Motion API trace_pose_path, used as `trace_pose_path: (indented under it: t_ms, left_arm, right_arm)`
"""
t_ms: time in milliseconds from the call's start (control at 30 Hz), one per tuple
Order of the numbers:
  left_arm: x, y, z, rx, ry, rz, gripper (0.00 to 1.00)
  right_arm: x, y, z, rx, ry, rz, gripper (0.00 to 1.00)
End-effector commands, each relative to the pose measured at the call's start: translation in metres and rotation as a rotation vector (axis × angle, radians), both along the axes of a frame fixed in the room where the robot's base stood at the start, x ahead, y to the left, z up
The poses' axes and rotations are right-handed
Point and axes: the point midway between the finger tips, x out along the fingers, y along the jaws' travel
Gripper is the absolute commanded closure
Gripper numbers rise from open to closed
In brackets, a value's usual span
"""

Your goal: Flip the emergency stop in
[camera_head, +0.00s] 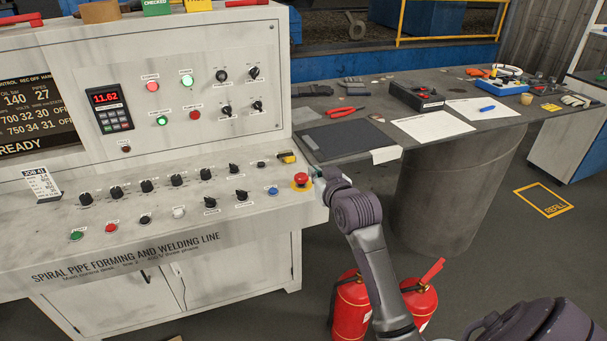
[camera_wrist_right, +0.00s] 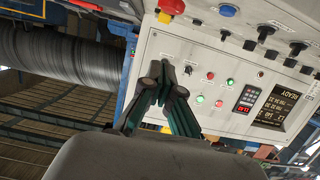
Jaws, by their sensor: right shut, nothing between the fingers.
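The emergency stop is a red mushroom button (camera_head: 301,179) on a yellow base at the right end of the console's sloped panel. In the right wrist view the red button (camera_wrist_right: 172,5) is at the top edge, partly cut off, with its yellow base below. My right gripper (camera_head: 316,176) is just right of the button in the head view, partly hidden by its own wrist. In the wrist view its fingers (camera_wrist_right: 166,72) are closed together, empty, and appear below the button. I cannot tell whether they touch it. My left gripper is not in view.
The console (camera_head: 150,255) carries several knobs, lamps and a blue button (camera_head: 272,191) left of the stop. A grey workbench (camera_head: 345,92) with tools and papers stands to the right. Red fire extinguishers (camera_head: 350,308) stand on the floor beside my right arm.

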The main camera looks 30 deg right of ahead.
Motion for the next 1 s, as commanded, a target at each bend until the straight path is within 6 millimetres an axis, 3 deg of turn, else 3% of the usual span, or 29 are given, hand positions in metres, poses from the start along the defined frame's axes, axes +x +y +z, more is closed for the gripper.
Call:
trace_pose_path:
  t_ms: [533, 700, 1000]
  left_arm:
    - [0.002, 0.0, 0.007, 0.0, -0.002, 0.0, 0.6]
    - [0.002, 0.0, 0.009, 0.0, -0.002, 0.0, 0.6]
    - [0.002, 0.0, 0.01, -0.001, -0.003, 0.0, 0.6]
  right_arm:
    - [0.092, -0.022, -0.024, 0.001, 0.002, 0.0, 1.0]
    - [0.088, -0.021, -0.052, 0.002, 0.004, 0.0, 1.0]
    - [0.088, -0.021, -0.063, -0.001, 0.0, -0.001, 1.0]
